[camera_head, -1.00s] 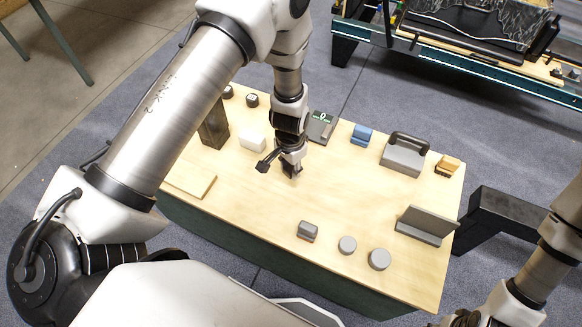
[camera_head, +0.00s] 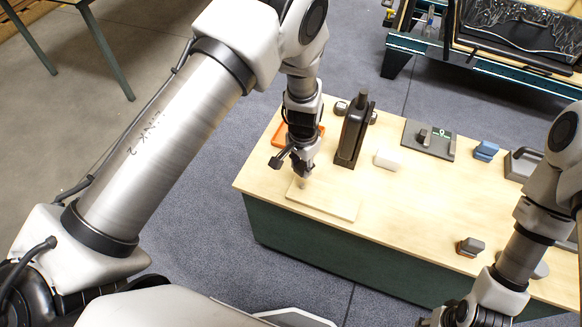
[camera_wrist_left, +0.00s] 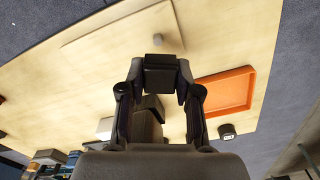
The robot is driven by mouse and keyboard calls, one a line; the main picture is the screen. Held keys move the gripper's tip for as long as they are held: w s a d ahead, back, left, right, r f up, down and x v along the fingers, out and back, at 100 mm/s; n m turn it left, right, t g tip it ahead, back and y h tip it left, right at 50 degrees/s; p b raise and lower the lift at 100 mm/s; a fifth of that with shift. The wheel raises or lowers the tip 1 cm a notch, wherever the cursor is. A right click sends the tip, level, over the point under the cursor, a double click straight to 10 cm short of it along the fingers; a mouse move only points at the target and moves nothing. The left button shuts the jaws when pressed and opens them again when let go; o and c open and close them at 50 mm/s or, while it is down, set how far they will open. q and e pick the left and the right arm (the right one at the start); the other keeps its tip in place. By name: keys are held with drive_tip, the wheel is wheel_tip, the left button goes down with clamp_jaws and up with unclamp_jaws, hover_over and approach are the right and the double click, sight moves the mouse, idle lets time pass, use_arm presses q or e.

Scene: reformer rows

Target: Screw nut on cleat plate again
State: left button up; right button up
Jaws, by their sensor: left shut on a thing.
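My left gripper (camera_head: 302,168) is just above the left corner of a thin pale wooden plate (camera_head: 335,202) lying on the table. I cannot tell whether the piece touches the plate, nor which plate is the cleat plate. My right gripper is partly in view at the bottom right; its jaws are unclear.
An orange tray (camera_head: 312,131) and a tall black upright object (camera_head: 352,135) stand behind my left gripper. The table's middle is clear.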

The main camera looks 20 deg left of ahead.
sight(302, 185)
use_arm(q)
drive_tip(key=shift+w+d, duration=0.1)
drive_tip(key=shift+d, duration=0.3)
drive_tip(key=shift+a+r, duration=0.15)
drive_tip(key=shift+a, duration=0.15)
drive_tip(key=shift+d+f, duration=0.15)
drive_tip(key=shift+f, duration=0.6)
drive_tip(key=shift+f+b, duration=2.05)
drive_tip(key=shift+f, duration=1.55)
use_arm(e)
drive_tip(key=shift+w+d+f, duration=0.1)
drive_tip(key=shift+d+f, duration=0.05)
drive_tip(key=shift+f, duration=0.95)
drive_tip(key=shift+d+f, duration=0.1)
drive_tip(key=shift+f, duration=0.95)
use_arm(q)
drive_tip(key=o, duration=1)
drive_tip(key=shift+o, duration=0.2)
